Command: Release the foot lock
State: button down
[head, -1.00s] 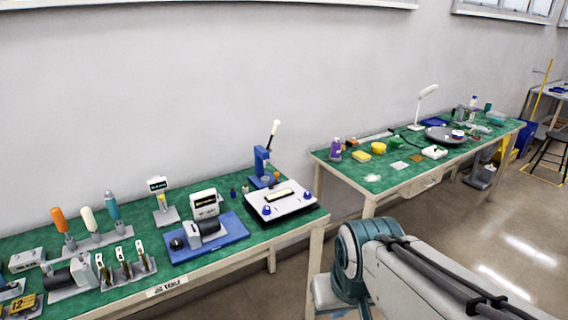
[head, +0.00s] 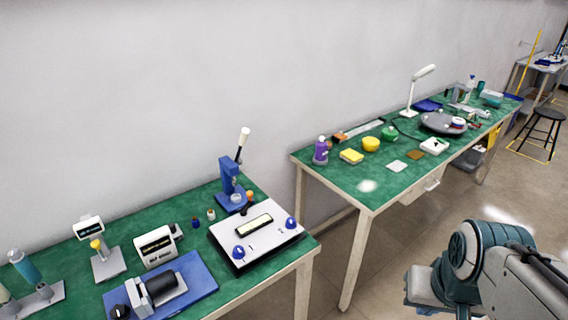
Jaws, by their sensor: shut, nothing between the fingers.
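I see no foot lock and no canister pump that I can make out in the head view. My gripper is not in view. Only part of my own arm shows at the lower right, in front of the floor and clear of both tables.
A near green-topped table (head: 199,199) holds a blue lever press (head: 229,182), a white panel with blue knobs (head: 257,238) and a blue-based device (head: 196,281). A second green table (head: 380,185) stands to the right. A black stool (head: 546,116) is farther back. Open floor (head: 445,199) lies on the right.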

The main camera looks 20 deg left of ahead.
aim_at(250, 197)
jog(key=u, duration=0.1)
jog(key=i, duration=0.75)
jog(key=u, duration=0.85)
jog(key=i, duration=0.5)
jog(key=u, duration=0.4)
